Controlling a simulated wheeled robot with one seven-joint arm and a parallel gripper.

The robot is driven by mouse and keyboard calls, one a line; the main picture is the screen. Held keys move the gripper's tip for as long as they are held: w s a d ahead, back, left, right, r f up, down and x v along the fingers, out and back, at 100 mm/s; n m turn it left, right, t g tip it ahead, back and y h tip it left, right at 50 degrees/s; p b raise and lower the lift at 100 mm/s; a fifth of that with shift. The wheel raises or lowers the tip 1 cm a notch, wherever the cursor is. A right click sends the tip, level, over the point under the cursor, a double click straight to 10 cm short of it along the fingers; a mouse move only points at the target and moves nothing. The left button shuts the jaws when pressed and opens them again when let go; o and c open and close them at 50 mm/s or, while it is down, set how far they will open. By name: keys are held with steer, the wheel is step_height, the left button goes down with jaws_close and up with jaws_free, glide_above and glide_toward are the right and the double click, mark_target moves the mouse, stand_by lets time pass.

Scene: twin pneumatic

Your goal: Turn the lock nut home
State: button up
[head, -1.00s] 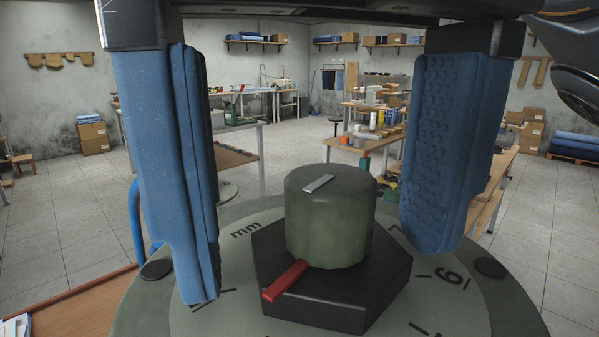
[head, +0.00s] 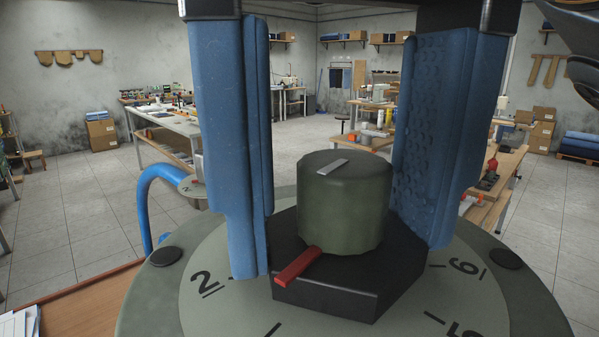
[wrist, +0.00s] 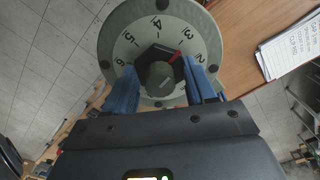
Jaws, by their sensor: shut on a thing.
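The lock nut (head: 335,292) is a black hexagonal nut lying flat on a round, pale grey-green dial (head: 225,312) with black numbers and ticks. A red bar (head: 297,264) on the nut points to the lower left. A dark green round knob (head: 345,205) with a pale mark on top rises from its middle. My gripper (head: 340,256) comes from above, its blue padded fingers on either side of the nut, shut on it. The right fingertip is partly hidden behind the nut. In the wrist view the nut (wrist: 153,54) sits between the fingertips, the red bar pointing roughly between 2 and 3.
The dial's rim has black round studs (head: 166,256). Papers (wrist: 290,45) lie on the brown bench top (wrist: 245,25). Workbenches and boxes stand far behind.

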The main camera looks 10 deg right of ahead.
steer(key=m+b, duration=0.2)
steer(key=shift+f+m, duration=0.15)
steer(key=shift+m, duration=0.25)
steer(key=m+b, duration=0.2)
steer(key=shift+m, duration=0.3)
steer(key=m+b, duration=0.2)
steer(key=m, duration=0.4)
steer(key=shift+b, duration=0.35)
steer(key=shift+r, duration=0.2)
steer(key=o, duration=1)
steer(key=shift+o, duration=0.2)
steer(key=shift+r, duration=0.1)
step_height(320, 180, up, 8)
steer(key=shift+f, duration=0.2)
